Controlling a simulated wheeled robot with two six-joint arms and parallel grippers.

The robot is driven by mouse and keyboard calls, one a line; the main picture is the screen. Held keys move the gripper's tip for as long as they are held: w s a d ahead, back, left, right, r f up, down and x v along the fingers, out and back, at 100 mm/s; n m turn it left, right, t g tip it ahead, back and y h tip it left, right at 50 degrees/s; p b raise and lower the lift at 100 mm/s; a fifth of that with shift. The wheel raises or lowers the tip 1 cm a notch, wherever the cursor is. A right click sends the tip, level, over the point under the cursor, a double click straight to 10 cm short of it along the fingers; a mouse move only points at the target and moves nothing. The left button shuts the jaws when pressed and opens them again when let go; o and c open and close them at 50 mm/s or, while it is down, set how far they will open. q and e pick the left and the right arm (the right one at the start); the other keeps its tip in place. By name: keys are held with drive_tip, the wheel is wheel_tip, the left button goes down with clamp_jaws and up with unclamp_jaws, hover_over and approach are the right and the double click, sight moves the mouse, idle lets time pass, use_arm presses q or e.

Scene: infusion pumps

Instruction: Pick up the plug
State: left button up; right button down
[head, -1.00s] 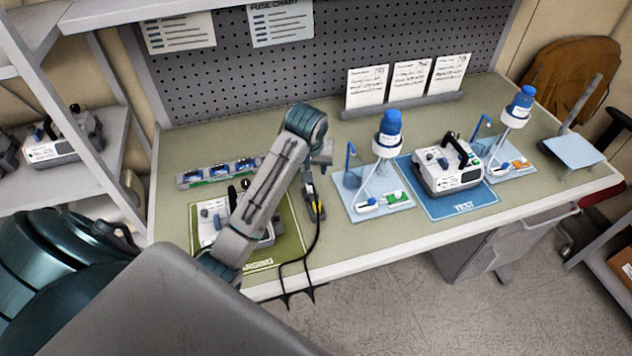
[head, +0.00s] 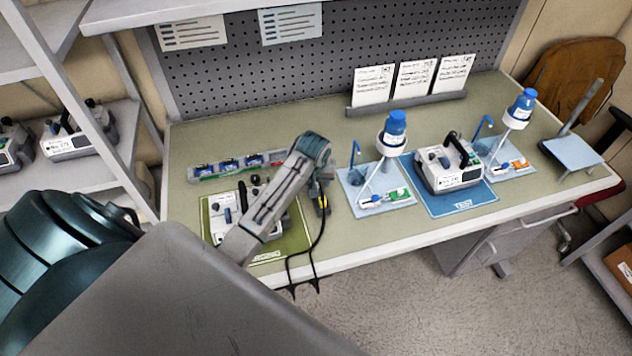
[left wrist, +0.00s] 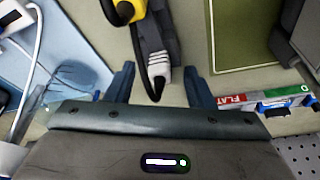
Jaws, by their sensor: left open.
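The plug (left wrist: 157,50) shows in the left wrist view as a dark body with a yellow part, a grey ribbed end and a black cable. My left gripper (left wrist: 160,84) is open. In the left wrist view the plug's ribbed end appears between the two fingers, with space on both sides. I cannot tell the height gap between them. My right gripper is not in view.
A white pump stands on the green charging mat (head: 295,240), partly behind my left arm. A pale blue tray (head: 400,197) with a bottle stand is to the right. Black cables (head: 305,268) hang over the front edge.

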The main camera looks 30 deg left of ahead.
use_arm(q)
drive_tip(key=shift+c, duration=1)
drive_tip(key=c, duration=0.8)
drive_tip(key=shift+c, duration=0.2)
